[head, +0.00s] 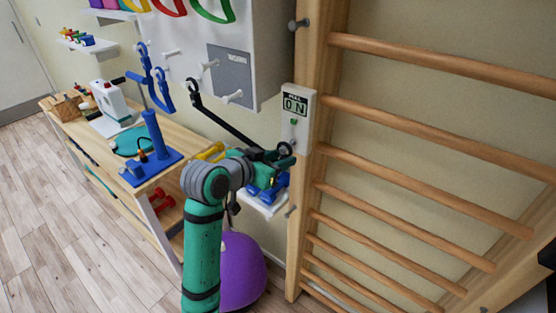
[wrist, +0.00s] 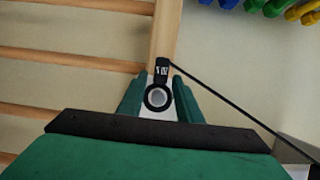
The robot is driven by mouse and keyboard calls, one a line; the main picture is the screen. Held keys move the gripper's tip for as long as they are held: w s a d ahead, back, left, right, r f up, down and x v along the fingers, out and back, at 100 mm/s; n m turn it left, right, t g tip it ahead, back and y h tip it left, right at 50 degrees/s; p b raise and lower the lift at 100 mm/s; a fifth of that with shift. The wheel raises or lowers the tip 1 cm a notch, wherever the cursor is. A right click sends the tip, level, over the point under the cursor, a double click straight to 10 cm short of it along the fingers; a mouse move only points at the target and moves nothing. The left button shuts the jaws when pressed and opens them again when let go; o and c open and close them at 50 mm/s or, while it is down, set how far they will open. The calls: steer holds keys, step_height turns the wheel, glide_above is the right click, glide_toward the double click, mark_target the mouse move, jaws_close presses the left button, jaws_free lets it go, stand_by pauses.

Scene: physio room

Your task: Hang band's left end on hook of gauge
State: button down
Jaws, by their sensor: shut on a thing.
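The gauge (head: 303,105) is a white box on the wooden post, its display reading 0 N, with a small green spot below. The black band (head: 228,125) slopes from a peg on the white panel down to my gripper (head: 279,158). My gripper is shut on the band's black ring end (head: 285,148), which appears just in front of the gauge's lower part. In the wrist view the ring (wrist: 158,97) and its small dark tag (wrist: 162,72) lie between the green fingers (wrist: 158,88). A pale round shape shows inside the ring. I cannot tell whether the ring is around the hook.
Wall bars (head: 430,65) stand to the right of the post. A white shelf with blue dumbbells (head: 278,187) is just below my gripper. A purple ball (head: 243,270) sits on the floor beneath. A wooden table (head: 178,160) with a blue stand (head: 155,165) is at left.

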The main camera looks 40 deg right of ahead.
steer(key=shift+w+d, duration=0.15)
steer(key=shift+d, duration=0.35)
steer(key=shift+f, duration=0.4)
stand_by(0.3)
steer(key=c, duration=1)
jaws_free()
steer(key=shift+a, duration=0.1)
steer(key=shift+s+a, duration=0.4)
steer(key=shift+a, duration=0.85)
steer(key=shift+s+a, duration=0.4)
steer(key=shift+a, duration=0.85)
steer(key=shift+s+a, duration=0.4)
steer(key=shift+a, duration=0.85)
